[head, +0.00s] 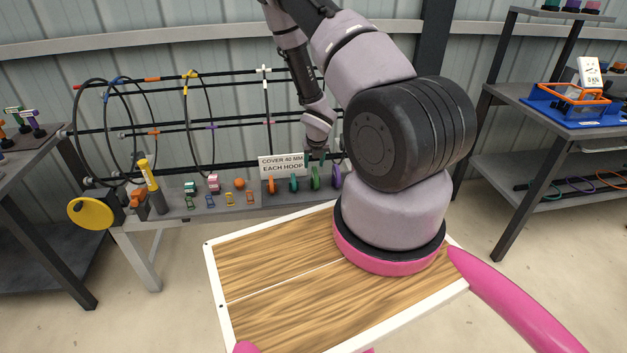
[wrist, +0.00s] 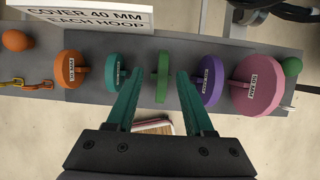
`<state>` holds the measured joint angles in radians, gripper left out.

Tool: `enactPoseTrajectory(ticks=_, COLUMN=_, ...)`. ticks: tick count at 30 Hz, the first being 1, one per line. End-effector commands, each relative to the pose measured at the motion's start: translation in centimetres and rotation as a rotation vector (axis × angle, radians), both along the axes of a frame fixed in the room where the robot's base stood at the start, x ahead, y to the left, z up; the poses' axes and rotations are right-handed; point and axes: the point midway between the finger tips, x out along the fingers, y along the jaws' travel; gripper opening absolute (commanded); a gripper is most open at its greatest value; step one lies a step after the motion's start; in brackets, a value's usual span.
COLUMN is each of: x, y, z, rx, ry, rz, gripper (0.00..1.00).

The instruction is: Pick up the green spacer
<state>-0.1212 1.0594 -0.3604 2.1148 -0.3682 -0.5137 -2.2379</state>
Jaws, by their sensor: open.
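The green spacer (wrist: 163,66) is a thin upright disc on a grey bench, seen nearly edge-on in the wrist view. It also shows in the head view (head: 316,178) in a row of coloured discs. My gripper (wrist: 160,77) is open, with its two teal fingers pointing at the row. In the wrist view the green disc appears between the fingertips, with a gap on each side. I cannot tell how far the fingers are above it. In the head view my gripper (head: 316,156) is small, just above the green disc.
A teal disc (wrist: 117,72) stands left of the green one, an orange disc (wrist: 70,70) beyond it. A purple disc (wrist: 209,80) and a larger pink disc (wrist: 257,84) stand to the right. A sign (head: 282,166) stands behind the row. Wire hoops (head: 198,98) hang behind the bench.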

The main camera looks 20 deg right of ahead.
Motion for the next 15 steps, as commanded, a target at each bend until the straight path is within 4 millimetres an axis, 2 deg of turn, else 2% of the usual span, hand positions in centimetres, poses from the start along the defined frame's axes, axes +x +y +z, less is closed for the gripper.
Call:
enactPoseTrajectory(ticks=3, x=0.7, y=-0.2, z=-1.7, rx=0.001, ry=0.001, rz=-0.002, gripper=0.53)
enactPoseTrajectory(ticks=10, x=1.2, y=-0.5, z=-3.4, rx=0.001, ry=0.001, rz=-0.005, gripper=0.53)
enactPoseTrajectory(ticks=15, x=1.8, y=-1.1, z=-5.9, rx=0.003, ry=0.0, rz=-0.006, gripper=0.53)
